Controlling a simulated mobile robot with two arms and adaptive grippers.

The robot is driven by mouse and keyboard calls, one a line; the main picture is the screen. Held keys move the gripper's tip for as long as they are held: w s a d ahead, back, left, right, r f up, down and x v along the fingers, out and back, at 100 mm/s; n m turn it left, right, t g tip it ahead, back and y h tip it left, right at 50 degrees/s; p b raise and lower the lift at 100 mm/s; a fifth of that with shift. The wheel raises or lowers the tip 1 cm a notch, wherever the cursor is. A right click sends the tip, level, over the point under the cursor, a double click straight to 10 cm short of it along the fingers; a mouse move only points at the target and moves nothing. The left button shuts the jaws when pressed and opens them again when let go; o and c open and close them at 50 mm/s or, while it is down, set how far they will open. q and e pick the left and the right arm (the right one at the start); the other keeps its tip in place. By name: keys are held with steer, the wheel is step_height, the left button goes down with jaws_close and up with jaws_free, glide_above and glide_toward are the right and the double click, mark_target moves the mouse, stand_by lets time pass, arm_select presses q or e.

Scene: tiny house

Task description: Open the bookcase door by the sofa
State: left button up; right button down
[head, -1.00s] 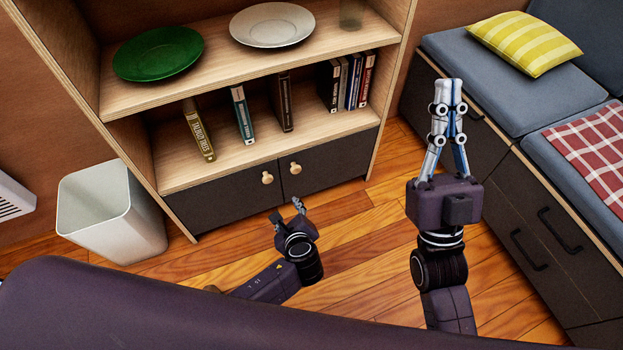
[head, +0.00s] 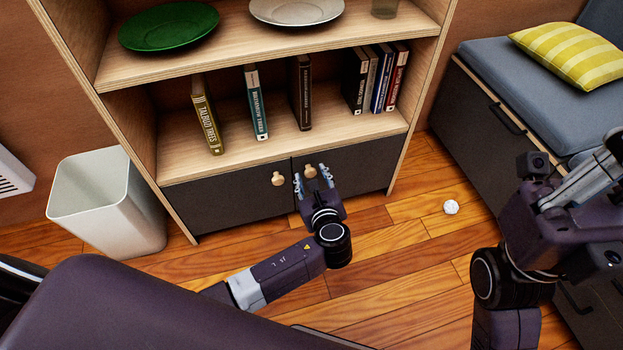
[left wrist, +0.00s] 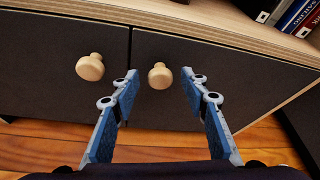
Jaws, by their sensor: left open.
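The bookcase has two dark lower doors, both closed: a left door (head: 225,203) and a right door (head: 365,168). Each has a round wooden knob near the middle seam. My left gripper (head: 312,174) is open at the right door's knob. In the left wrist view, that right knob (left wrist: 161,76) shows between the spread fingertips (left wrist: 160,78), with gaps on both sides. The left knob (left wrist: 90,67) is outside the fingers, to their left. My right gripper (head: 600,160) is at the right edge of the head view, away from the bookcase; its fingertips are not clear.
A white bin (head: 105,205) stands left of the bookcase. The grey sofa (head: 530,85) with a yellow cushion (head: 570,55) is at the right. A small white ball (head: 451,207) lies on the wooden floor. Books (head: 375,80) and plates are on the shelves above.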

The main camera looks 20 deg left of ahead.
arm_select(q)
steer(key=shift+w+a+f, duration=0.15)
steer(key=shift+w+a, duration=0.05)
steer(key=shift+w, duration=0.15)
steer(key=shift+c, duration=0.3)
jaws_close()
